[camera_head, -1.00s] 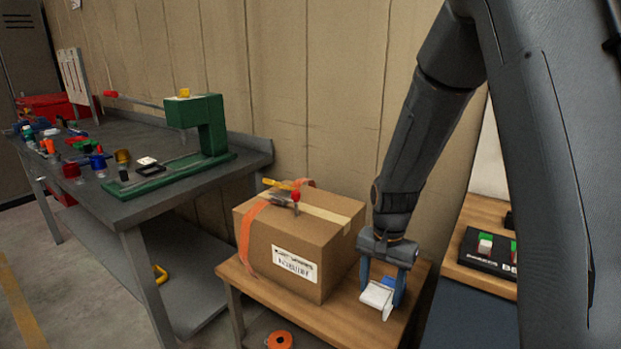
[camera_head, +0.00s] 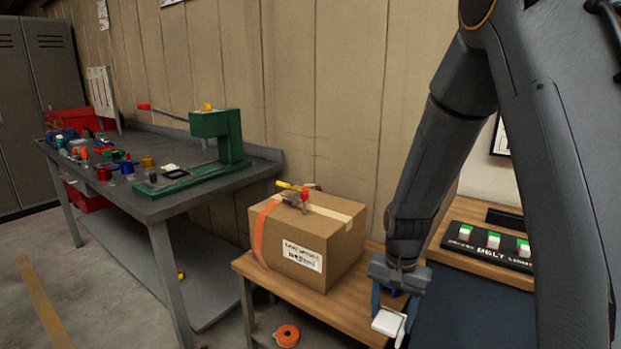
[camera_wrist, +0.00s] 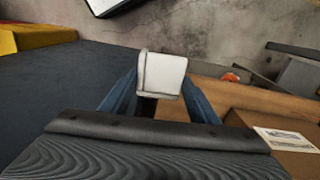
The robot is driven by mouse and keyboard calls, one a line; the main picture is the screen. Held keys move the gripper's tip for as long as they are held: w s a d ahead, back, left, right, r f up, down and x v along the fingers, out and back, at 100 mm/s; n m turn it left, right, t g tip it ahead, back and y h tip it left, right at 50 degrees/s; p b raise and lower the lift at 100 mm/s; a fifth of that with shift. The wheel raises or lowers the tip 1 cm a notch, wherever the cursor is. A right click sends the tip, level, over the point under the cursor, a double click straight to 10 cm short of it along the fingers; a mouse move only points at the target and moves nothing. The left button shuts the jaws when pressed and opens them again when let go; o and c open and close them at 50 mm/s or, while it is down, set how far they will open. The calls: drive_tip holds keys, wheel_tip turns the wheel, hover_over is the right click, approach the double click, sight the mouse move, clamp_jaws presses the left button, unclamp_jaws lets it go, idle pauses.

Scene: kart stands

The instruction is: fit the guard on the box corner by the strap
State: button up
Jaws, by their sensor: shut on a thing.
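A cardboard box (camera_head: 338,238) with a white label stands on a small wooden table. An orange strap (camera_head: 262,235) runs down its left part, and a tool with red and yellow handles (camera_head: 297,197) sits on its top. My gripper (camera_head: 393,312) is right of the box, near the table's front right edge, pointing down. It is shut on a white guard (camera_head: 388,321). In the wrist view the guard (camera_wrist: 163,74) shows between the blue fingers, apart from the box (camera_wrist: 270,125), which is at lower right.
The small table's wooden top (camera_head: 325,310) is bare in front of the box. An orange roll (camera_head: 287,335) lies below it. A grey workbench (camera_head: 150,205) with a green press (camera_head: 215,140) stands left. A black switch panel (camera_head: 488,246) is on the right.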

drive_tip(key=shift+s+a+f+n, duration=0.15)
drive_tip(key=shift+f+n, duration=0.15)
drive_tip(key=shift+f, duration=0.15)
drive_tip(key=shift+s+a+f+n, duration=0.1)
drive_tip(key=shift+s+f+n, duration=0.05)
drive_tip(key=shift+f+n, duration=0.2)
wheel_tip(320, 180, down, 7)
drive_tip(key=s+n, duration=0.2)
drive_tip(key=n, duration=0.3)
drive_tip(key=shift+s+d+f+p, duration=0.15)
drive_tip(key=shift+s+d+p, duration=0.05)
drive_tip(key=shift+s+p, duration=0.2)
